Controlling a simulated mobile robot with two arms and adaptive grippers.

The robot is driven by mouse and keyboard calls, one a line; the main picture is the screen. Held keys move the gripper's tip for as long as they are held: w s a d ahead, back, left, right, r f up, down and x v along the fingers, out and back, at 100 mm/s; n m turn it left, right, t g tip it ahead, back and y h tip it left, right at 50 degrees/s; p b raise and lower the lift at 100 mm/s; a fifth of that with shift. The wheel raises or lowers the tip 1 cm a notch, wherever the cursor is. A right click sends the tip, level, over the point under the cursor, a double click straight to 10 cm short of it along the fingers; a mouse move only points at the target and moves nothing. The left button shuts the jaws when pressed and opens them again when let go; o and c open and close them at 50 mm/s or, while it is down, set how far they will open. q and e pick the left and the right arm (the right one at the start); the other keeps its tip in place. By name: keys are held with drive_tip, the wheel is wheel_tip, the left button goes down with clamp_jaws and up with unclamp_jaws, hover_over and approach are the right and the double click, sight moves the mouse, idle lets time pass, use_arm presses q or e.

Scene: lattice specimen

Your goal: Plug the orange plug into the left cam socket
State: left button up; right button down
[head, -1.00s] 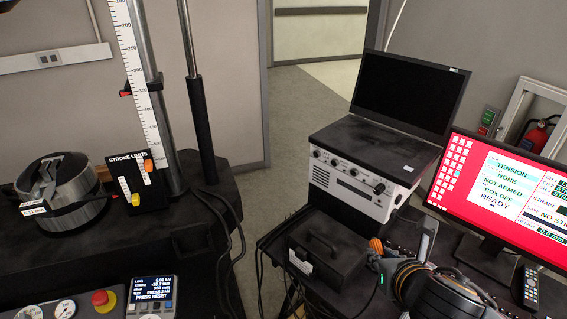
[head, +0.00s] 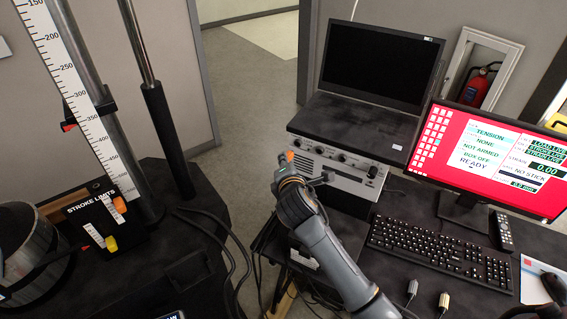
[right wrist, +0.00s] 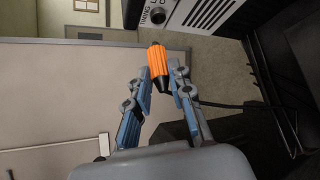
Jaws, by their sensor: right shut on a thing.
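The orange plug (head: 289,156) shows as a small orange tip at the end of my right arm in the head view. In the right wrist view the ribbed orange plug (right wrist: 158,66) with black ends sits between the fingers of my right gripper (right wrist: 162,88), which is shut on it. My right gripper (head: 293,172) is in front of the left part of the white instrument box (head: 343,166). The box's front has a row of round dark fittings; I cannot tell which is the left cam socket. A round dark fitting (right wrist: 158,16) shows ahead of the plug. My left gripper is not in view.
A dark screen (head: 381,66) stands on the instrument box. A red monitor (head: 440,113), keyboard (head: 440,250) and remote (head: 502,232) are to the right. Two small connectors (head: 443,301) lie at the front. The stroke limits panel (head: 100,220) and hanging cables are at left.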

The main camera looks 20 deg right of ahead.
sight(291, 157)
drive_tip(key=w+f, duration=0.1)
drive_tip(key=w+d+f, duration=0.1)
drive_tip(key=w, duration=0.1)
drive_tip(key=shift+d+f+m+t+b, duration=0.1)
drive_tip(key=shift+f+m+t+b, duration=0.05)
drive_tip(key=shift+m+t+b, duration=0.2)
drive_tip(key=shift+w+d, duration=0.4)
drive_tip(key=shift+w, duration=0.1)
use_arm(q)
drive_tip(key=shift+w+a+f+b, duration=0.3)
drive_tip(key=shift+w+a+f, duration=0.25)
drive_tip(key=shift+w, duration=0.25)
use_arm(e)
drive_tip(key=shift+w+d, duration=0.2)
drive_tip(key=shift+d, duration=0.05)
drive_tip(key=c, duration=1.9)
unclamp_jaws()
clamp_jaws()
